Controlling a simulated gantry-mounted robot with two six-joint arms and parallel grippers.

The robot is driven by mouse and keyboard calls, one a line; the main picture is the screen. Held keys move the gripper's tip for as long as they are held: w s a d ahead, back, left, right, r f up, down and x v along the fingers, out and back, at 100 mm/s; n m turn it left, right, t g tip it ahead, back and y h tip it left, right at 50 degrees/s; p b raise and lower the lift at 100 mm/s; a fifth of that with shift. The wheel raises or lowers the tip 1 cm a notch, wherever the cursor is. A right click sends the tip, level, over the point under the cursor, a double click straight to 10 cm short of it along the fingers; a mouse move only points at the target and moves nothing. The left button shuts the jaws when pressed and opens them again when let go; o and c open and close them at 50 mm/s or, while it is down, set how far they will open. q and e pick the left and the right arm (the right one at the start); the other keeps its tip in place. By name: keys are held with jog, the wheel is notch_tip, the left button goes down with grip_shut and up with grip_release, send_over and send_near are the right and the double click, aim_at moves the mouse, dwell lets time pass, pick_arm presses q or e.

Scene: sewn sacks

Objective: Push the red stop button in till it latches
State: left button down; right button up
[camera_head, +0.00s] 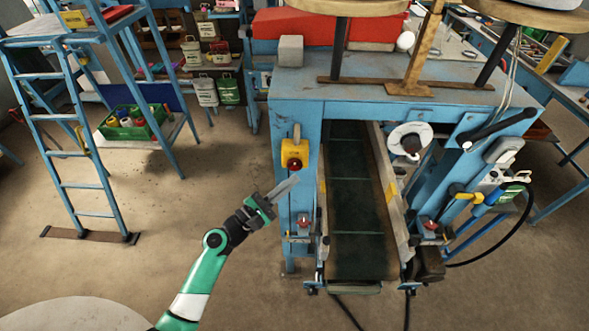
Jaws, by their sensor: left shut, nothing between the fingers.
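The red stop button (294,163) sits on the front of a yellow box fixed to the left front leg of the blue machine. My left gripper (294,180) is shut and empty. Its fingertips show just below the button and the yellow box (292,146). I cannot tell whether they touch the box or are apart from it. The green and white left arm comes up from the lower left. My right gripper is not in view.
The blue machine (300,95) has a dark conveyor belt (352,200) running down its middle. A blue ladder (65,150) stands at the left, by a green crate (132,122). Hoses and a black lever (497,127) stick out at the right. The floor around my left arm is clear.

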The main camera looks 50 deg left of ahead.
pick_arm(q)
jog(key=s+d+p, duration=0.1)
jog(key=s+d, duration=0.2)
jog(key=shift+s+d, duration=0.25)
jog(key=shift+s, duration=0.1)
dwell(0.8)
